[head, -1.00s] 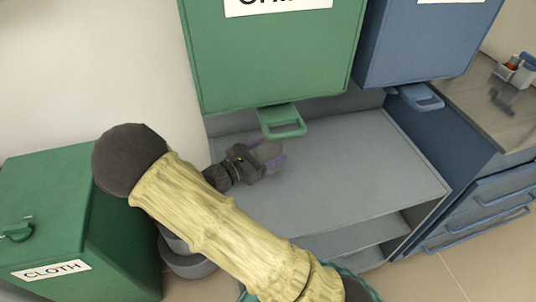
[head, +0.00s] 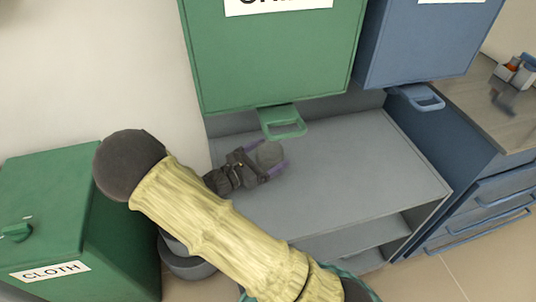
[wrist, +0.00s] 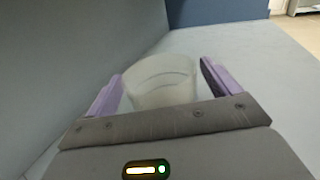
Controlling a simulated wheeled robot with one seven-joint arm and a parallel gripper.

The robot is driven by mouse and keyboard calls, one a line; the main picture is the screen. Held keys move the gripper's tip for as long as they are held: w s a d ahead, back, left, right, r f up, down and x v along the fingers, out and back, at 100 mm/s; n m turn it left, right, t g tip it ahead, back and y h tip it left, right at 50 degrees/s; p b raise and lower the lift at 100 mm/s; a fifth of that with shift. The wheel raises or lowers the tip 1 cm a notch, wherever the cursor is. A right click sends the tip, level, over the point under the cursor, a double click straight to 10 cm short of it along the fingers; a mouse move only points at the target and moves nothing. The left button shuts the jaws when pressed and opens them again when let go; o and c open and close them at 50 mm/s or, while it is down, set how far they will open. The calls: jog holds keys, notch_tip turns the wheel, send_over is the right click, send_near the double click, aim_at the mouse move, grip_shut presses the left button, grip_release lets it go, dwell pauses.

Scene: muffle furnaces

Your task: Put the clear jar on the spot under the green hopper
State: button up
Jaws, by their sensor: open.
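The clear jar (head: 270,153) stands upright on the grey shelf (head: 350,185), below the green hopper (head: 270,50) and near its green handle (head: 283,122). My gripper (head: 267,160) reaches in from the left, low over the shelf, and is open. In the wrist view, the jar (wrist: 162,82) stands between the two purple fingers of my gripper (wrist: 163,84), with a small gap on the right; on the left I cannot tell whether it touches. The palm hides the jar's base. No marked spot shows on the shelf.
A blue hopper (head: 425,40) with a blue handle (head: 422,98) hangs to the right. A green bin labelled CLOTH (head: 50,220) stands at the left. A counter with drawers (head: 485,110) is at the far right. The shelf's right half is clear.

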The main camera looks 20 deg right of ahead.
jog(key=shift+r, duration=0.25)
jog(key=p+v, duration=0.3)
jog(key=v, duration=0.9)
jog(key=shift+w, duration=0.1)
jog(key=shift+f, duration=0.1)
